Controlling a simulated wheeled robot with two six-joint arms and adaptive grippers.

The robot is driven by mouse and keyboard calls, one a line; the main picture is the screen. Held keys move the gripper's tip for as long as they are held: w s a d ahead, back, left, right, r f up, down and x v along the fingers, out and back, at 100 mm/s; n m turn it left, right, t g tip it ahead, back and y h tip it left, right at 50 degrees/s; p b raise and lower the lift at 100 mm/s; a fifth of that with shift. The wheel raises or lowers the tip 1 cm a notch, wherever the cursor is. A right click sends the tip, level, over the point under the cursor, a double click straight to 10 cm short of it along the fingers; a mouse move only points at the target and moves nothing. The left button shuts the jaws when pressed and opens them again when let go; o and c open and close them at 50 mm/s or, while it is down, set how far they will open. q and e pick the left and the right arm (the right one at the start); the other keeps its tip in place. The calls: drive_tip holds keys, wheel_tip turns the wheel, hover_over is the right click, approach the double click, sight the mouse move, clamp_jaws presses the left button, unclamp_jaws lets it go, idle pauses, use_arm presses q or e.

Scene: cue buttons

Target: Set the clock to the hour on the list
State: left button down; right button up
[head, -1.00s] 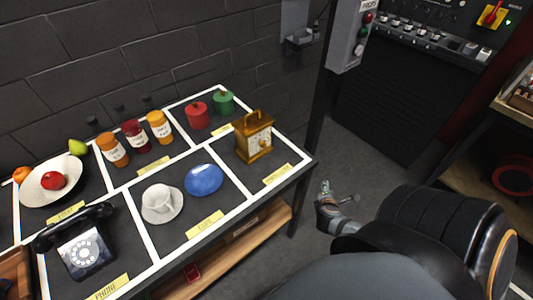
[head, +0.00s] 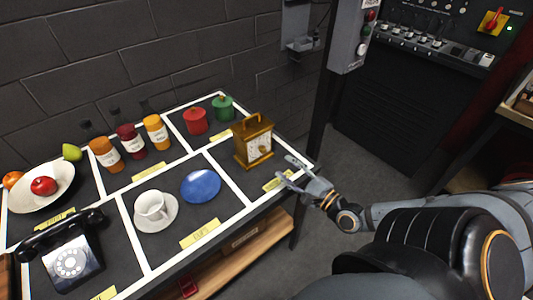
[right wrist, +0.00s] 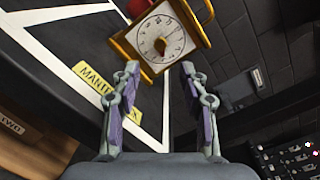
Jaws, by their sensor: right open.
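A brass-coloured carriage clock (head: 254,140) with a top handle stands upright in its taped cell at the right end of the table. Its white dial (right wrist: 160,38) shows large in the right wrist view, but I cannot read the hour. My right gripper (head: 286,172) is open and empty just in front of the clock, at the table's right edge; its two fingers (right wrist: 159,85) point at the dial without touching it. No list can be made out in these frames. My left gripper is not in view.
The table (head: 231,201) holds a cup on a saucer (head: 154,210), a blue plate (head: 201,186), a black phone (head: 70,258), a fruit bowl (head: 40,187), jars (head: 131,141) and two lidded pots (head: 196,121). A post with a button box (head: 352,38) stands behind right.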

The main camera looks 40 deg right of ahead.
sight(264, 151)
drive_tip(key=w+b, duration=0.1)
drive_tip(key=w, duration=0.2)
drive_tip(key=w+b, duration=0.2)
drive_tip(key=w, duration=0.1)
drive_tip(key=w+a+b, duration=0.1)
drive_tip(key=w, duration=0.2)
drive_tip(key=shift+a+f+b, duration=0.1)
drive_tip(key=shift+b, duration=0.3)
drive_tip(key=shift+w+a, duration=0.15)
drive_tip(key=shift+w, duration=0.25)
drive_tip(key=shift+c, duration=0.2)
clamp_jaws()
